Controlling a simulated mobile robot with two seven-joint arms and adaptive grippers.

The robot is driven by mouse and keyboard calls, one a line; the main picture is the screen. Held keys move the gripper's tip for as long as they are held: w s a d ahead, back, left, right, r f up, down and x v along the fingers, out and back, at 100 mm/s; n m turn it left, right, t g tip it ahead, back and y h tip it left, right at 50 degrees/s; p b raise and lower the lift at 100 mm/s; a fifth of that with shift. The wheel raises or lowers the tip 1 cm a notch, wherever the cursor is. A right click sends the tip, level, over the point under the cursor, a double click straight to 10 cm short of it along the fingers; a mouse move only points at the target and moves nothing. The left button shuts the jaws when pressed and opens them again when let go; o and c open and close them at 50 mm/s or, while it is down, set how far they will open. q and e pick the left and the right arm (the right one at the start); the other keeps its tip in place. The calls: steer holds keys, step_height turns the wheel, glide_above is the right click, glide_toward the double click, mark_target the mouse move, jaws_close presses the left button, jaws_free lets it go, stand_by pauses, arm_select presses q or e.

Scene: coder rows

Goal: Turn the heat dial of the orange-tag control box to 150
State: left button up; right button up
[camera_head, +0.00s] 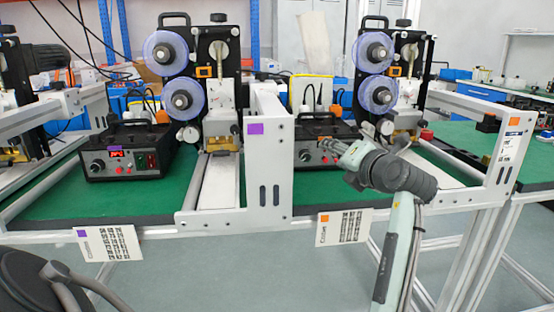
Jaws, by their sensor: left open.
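A similar control box with a purple tag (125,150) stands left on the green mat. A white frame post (270,165) rises between the two stations. Reel machines with violet discs (166,52) stand behind. A card with an orange mark (344,228) hangs at the bench's front edge.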

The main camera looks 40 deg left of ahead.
mark_target(307, 158)
arm_select(q)
steer(key=shift+s+a+f+n+g, duration=0.3)
steer(key=shift+s+a+f+g, duration=0.1)
steer(key=shift+s+a, duration=0.15)
steer(key=shift+s+a+f+n+g, duration=0.3)
steer(key=shift+s+a+f, duration=0.1)
steer(key=shift+a, duration=0.25)
steer(key=p+x, duration=0.1)
steer(key=x, duration=0.5)
steer(key=shift+p, duration=0.35)
steer(key=shift+w+a+f, duration=0.2)
steer(key=shift+w+a, duration=0.1)
steer(key=shift+a, duration=0.15)
arm_select(e)
steer(key=shift+m+y, duration=0.4)
steer(key=shift+y, duration=0.1)
steer(key=a+f, duration=0.3)
steer(key=shift+s+a+f, duration=0.25)
steer(key=shift+a+f, duration=0.05)
arm_select(q)
jaws_close()
arm_select(e)
steer(key=shift+f, duration=0.1)
